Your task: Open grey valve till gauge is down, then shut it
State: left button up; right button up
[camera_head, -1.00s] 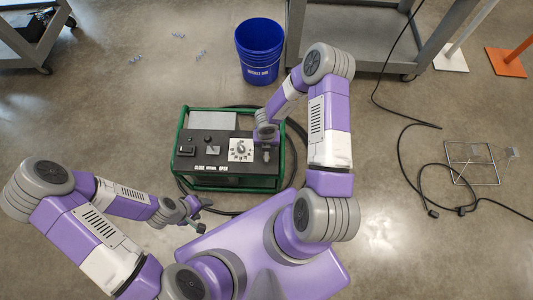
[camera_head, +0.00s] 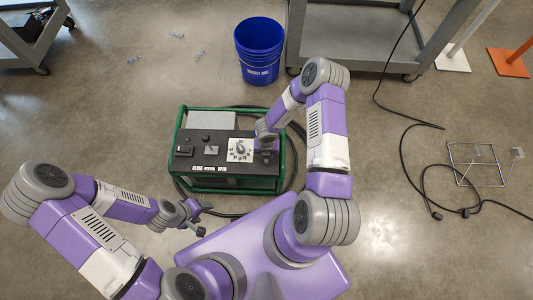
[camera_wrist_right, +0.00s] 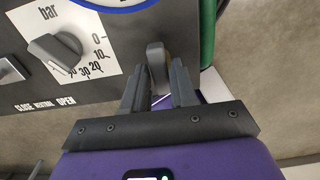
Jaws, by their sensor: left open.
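The grey valve (camera_wrist_right: 157,62) is a small upright handle at the right of the machine's dark panel in the right wrist view. In the head view my right gripper (camera_head: 264,152) is over the panel's right end. The gauge (camera_wrist_right: 116,3) shows only as a white, blue-rimmed edge at the top of the wrist view; its needle is out of sight. My left gripper (camera_head: 207,219) is open and empty, in front of the machine's left side.
A grey knob (camera_wrist_right: 54,48) on a white bar scale is left of the valve. The machine's green frame (camera_head: 282,165) surrounds the panel. A blue bucket (camera_head: 259,52) stands behind it. A black cable (camera_head: 402,155) lies on the floor at right.

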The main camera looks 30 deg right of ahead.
grip_shut()
jog(key=n+p, duration=0.2)
jog(key=n, duration=0.1)
jog(key=shift+r+n, duration=0.15)
jog(key=shift+n, duration=0.15)
jog(key=n+p, duration=0.2)
jog(key=n, duration=0.2)
jog(key=shift+n+p, duration=0.3)
jog(key=n+p, duration=0.1)
jog(key=n, duration=0.3)
jog(key=shift+n, duration=0.3)
jog(key=n, duration=0.5)
jog(key=shift+n, duration=0.3)
